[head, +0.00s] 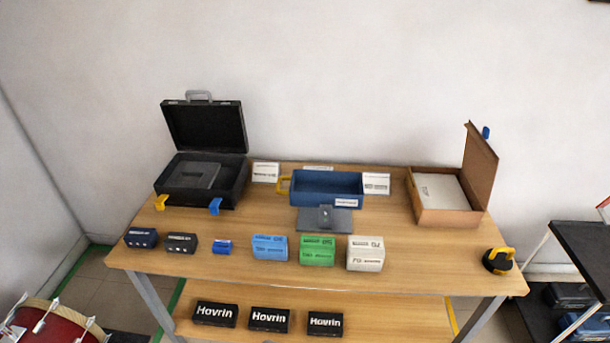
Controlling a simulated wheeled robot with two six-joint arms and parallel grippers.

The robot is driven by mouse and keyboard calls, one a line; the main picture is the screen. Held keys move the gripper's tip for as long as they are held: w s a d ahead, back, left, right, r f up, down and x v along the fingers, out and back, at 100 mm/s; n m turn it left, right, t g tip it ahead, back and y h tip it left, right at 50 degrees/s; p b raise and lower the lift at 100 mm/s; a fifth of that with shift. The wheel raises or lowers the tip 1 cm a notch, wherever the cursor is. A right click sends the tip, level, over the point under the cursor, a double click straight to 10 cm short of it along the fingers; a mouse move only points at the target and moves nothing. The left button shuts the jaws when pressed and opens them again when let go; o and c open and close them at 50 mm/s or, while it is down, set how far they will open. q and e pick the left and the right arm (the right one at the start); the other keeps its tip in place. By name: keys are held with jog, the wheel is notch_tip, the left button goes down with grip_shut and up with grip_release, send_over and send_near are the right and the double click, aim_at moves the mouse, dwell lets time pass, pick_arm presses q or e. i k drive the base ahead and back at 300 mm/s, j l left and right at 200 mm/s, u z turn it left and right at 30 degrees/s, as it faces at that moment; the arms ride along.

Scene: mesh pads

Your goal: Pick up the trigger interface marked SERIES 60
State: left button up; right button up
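Two small dark boxes with white lettering and a row of white marks stand at the front left of the wooden table: a navy box (141,238) and, to its right, a black box (181,243). They look like trigger interfaces, but their lettering is too small to read, so I cannot tell which is marked SERIES 60. A smaller bright blue box (222,247) lies to their right, its label also unreadable. Neither of my grippers is in view.
Light blue (270,248), green (317,251) and white (365,253) boxes continue the front row. Behind are an open black case (203,150), a blue bin (326,188), a grey plate (325,220) and an open brown box (447,214). A black-and-yellow object (497,261) sits at the right edge.

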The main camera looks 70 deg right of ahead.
aim_at(174, 241)
jog(key=z, duration=2.1)
